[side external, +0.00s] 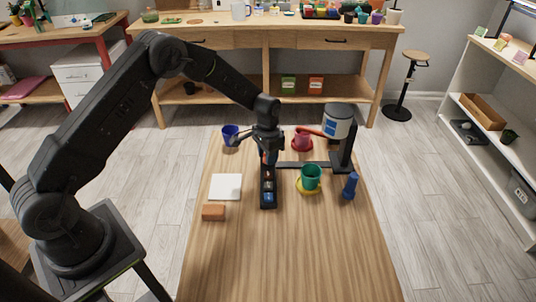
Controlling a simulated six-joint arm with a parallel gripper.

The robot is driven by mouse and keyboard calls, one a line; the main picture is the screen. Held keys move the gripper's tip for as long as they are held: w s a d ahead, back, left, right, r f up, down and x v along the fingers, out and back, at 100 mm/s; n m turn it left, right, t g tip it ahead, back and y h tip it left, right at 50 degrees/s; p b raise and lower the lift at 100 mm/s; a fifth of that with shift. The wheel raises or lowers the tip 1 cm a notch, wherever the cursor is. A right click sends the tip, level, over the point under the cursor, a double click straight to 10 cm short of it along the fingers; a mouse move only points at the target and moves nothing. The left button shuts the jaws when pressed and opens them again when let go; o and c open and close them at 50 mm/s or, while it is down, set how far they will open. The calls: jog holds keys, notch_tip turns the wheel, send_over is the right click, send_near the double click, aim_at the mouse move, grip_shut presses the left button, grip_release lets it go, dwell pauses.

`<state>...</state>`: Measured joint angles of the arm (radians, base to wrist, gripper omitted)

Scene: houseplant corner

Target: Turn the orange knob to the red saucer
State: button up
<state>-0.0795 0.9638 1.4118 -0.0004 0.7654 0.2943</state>
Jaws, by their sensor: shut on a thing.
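My gripper (265,155) points down over the far end of a black strip. It is shut on a small orange part, which looks like the orange knob (264,158); the fingers hide most of it. Its exact pointing direction cannot be made out. The black strip (268,206) also carries small red and blue markings or parts nearer the front. The red saucer (294,149) lies to the right of my gripper, apart from it, with a reddish cup (303,139) on it.
A green cup (310,176) sits on a yellow saucer (301,190). A blue bottle (350,186), blue cup (230,134), white square (225,187) and orange-brown block (213,213) are around. The table front is clear.

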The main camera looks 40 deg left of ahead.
jog(key=shift+m, duration=1.6)
jog(key=o, duration=0.9)
jog(key=shift+r, duration=6.95)
